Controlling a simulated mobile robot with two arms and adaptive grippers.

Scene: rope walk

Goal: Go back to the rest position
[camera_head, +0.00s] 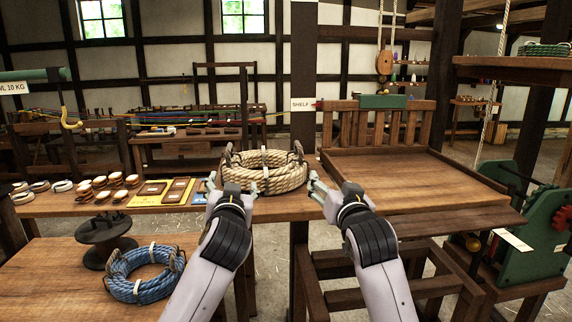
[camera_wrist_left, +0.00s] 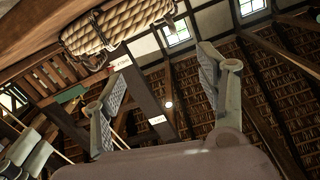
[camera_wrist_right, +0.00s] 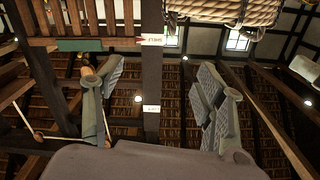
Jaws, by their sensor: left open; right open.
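My left gripper (camera_head: 212,186) is in front of and left of a coil of tan rope (camera_head: 262,178) on the bench. My right gripper (camera_head: 322,188) is in front of and right of the same coil. In the left wrist view my left gripper (camera_wrist_left: 165,100) has its fingers wide apart with nothing between them. In the right wrist view my right gripper (camera_wrist_right: 152,105) is also open and empty. The tan coil shows at the top of the left wrist view (camera_wrist_left: 112,28) and at the top right of the right wrist view (camera_wrist_right: 228,10).
A wooden shelf tray (camera_head: 420,200) with a slatted back stands right of the coil. A blue rope coil (camera_head: 145,288) and a dark spool (camera_head: 106,238) are on the lower table at left. A green machine (camera_head: 540,225) stands at far right. A post (camera_head: 303,60) rises behind the coil.

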